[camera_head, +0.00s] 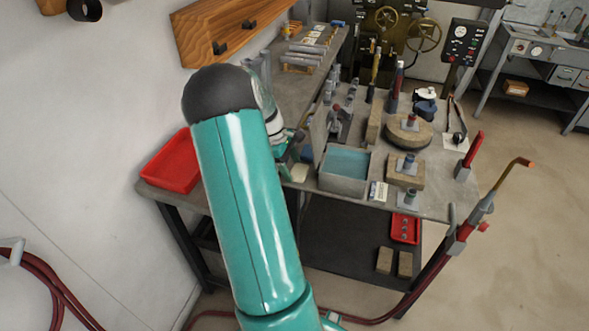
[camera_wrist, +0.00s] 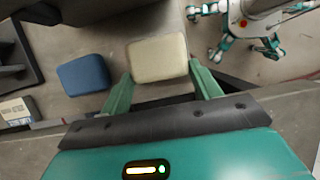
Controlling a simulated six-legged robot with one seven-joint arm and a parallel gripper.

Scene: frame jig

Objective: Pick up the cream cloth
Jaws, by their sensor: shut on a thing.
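The cream cloth (camera_wrist: 157,56) is a folded, rounded rectangular pad in the wrist view. It lies between the two green fingers of my gripper (camera_wrist: 161,72), which are shut on its near end. Its far end sticks out past the fingertips. In the head view my gripper (camera_head: 291,156) is mostly hidden behind my arm, over the near part of the bench. A small cream patch (camera_head: 300,173) below it there looks like the cloth. I cannot tell whether the cloth touches anything beneath it.
A blue pad (camera_wrist: 83,75) lies left of the cloth in the wrist view. In the head view a red tray (camera_head: 172,162) sits at the bench's left end, and a grey bin with blue contents (camera_head: 345,165) stands close right of my gripper. Bench tools crowd farther right.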

